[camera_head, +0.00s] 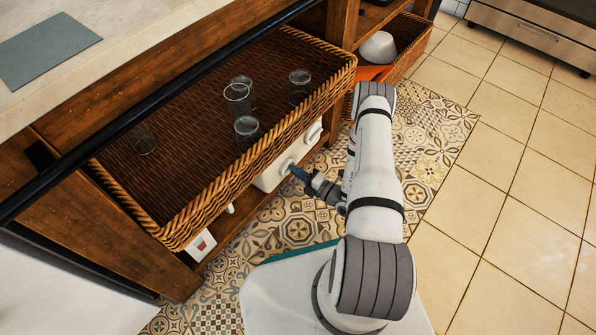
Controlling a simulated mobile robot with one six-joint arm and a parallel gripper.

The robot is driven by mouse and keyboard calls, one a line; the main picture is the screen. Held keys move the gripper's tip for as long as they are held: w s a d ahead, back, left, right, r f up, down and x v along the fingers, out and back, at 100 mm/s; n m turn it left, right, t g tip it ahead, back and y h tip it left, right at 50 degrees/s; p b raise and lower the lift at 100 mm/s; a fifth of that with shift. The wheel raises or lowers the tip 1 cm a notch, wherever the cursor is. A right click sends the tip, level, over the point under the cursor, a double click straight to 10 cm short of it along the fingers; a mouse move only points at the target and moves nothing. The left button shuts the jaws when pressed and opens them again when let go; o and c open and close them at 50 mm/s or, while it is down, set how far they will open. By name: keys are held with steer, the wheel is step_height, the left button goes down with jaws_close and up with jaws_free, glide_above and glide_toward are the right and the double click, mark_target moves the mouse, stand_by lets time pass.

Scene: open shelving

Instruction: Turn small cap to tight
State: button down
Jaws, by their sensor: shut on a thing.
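The small cap seems to be the pale piece on the front of a white container (268,181) on the low shelf under the wicker basket. My gripper (298,172) reaches left to it, its blue-tipped fingers shut at the container's front. The cap is mostly hidden by the fingers and too small to make out. Whether it is tight or loose cannot be seen.
The large wicker basket (340,78) holds several glasses and overhangs the low shelf close above my gripper. Another white container (200,245) stands at the shelf's left end. Another basket (424,42) stands at the back right. The tiled floor (500,200) on the right is clear.

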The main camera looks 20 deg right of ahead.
steer(key=shift+m, duration=0.6)
steer(key=c, duration=1.5)
jaws_free()
